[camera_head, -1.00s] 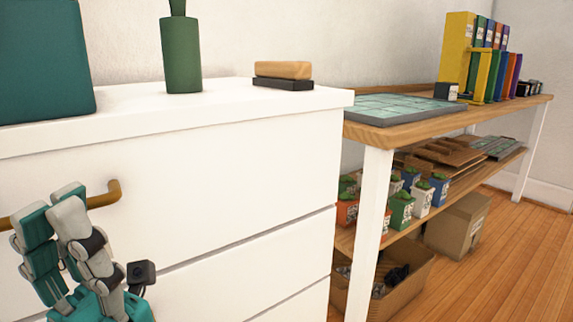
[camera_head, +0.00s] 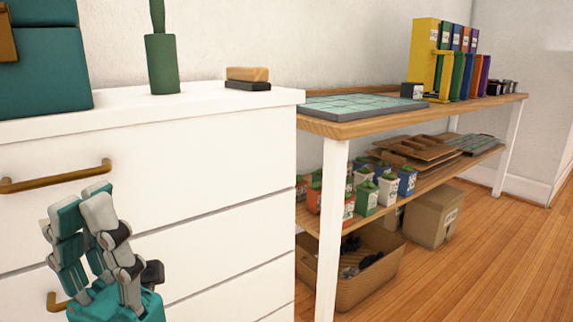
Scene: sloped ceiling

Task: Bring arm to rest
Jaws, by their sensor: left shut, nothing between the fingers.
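My left gripper (camera_head: 92,205) shows at the lower left, fingers pointing up, in front of the white drawer unit (camera_head: 230,148). It looks shut and holds nothing. Its fingertips are just below the brass handle (camera_head: 55,177) of the top drawer, apart from it in the picture. The gripper hides part of the lower drawer front and part of a second brass handle (camera_head: 55,302). My right gripper is not in view.
On the drawer unit stand a teal box (camera_head: 45,70), a green vase (camera_head: 161,64) and a wooden block on a black base (camera_head: 247,74). A wooden shelf table (camera_head: 345,128) with binders, pots and boxes stands to the right. Wooden floor (camera_head: 470,260) is clear at the lower right.

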